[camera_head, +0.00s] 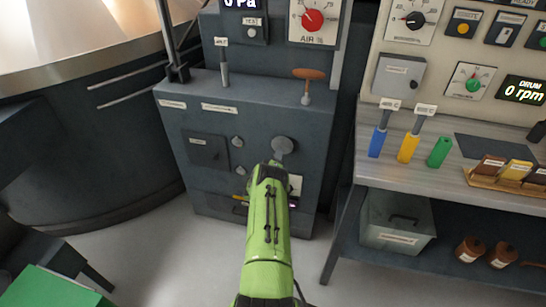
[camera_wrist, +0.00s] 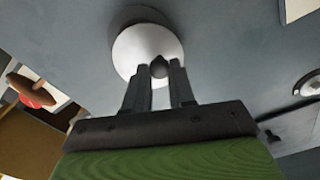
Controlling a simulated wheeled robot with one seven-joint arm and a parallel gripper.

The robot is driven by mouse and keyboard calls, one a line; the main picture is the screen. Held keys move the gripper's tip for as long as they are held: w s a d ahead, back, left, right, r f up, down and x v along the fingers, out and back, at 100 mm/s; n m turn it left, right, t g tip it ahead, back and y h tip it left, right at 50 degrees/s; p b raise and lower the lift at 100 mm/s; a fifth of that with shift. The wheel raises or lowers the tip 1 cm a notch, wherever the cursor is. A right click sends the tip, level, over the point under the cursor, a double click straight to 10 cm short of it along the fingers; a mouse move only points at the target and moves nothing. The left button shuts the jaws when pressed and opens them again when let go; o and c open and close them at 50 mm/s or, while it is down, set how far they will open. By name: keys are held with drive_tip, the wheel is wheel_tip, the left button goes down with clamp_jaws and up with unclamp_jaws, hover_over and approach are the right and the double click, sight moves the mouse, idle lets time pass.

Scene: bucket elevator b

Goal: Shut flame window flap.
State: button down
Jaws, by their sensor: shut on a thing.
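A round grey disc, which looks like the flame window flap (camera_head: 284,145), is on the front of the dark grey cabinet (camera_head: 214,124), right of its middle. In the wrist view the flap (camera_wrist: 140,45) is a pale disc with a small dark knob (camera_wrist: 159,67) at its lower right edge. A darker round shape shows behind its upper side; I cannot tell whether it is a part or a shadow. My gripper (camera_head: 276,161) reaches up to the disc from below. Its two fingers (camera_wrist: 159,82) are closed around the knob. Any window glass behind the flap is hidden.
An orange-brown T-handle (camera_head: 308,74) and a labelled lever (camera_head: 224,72) stand on the cabinet's top. A small dark square door (camera_head: 207,148) is left of the flap. A workbench (camera_head: 450,174) with coloured handles stands close on the right. A large dark drum-shaped body (camera_head: 95,130) fills the left.

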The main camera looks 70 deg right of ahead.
drive_tip(key=shift+s+d+f+n+b, duration=0.15)
drive_tip(key=shift+s+n+b, duration=0.55)
drive_tip(key=shift+n, duration=0.45)
drive_tip(key=shift+s+d+f+n+b, duration=0.15)
drive_tip(key=shift+s+n+b, duration=0.45)
drive_tip(key=shift+n, duration=0.55)
drive_tip(key=shift+s+a, duration=0.1)
drive_tip(key=c, duration=1)
unclamp_jaws()
drive_tip(key=shift+o, duration=0.2)
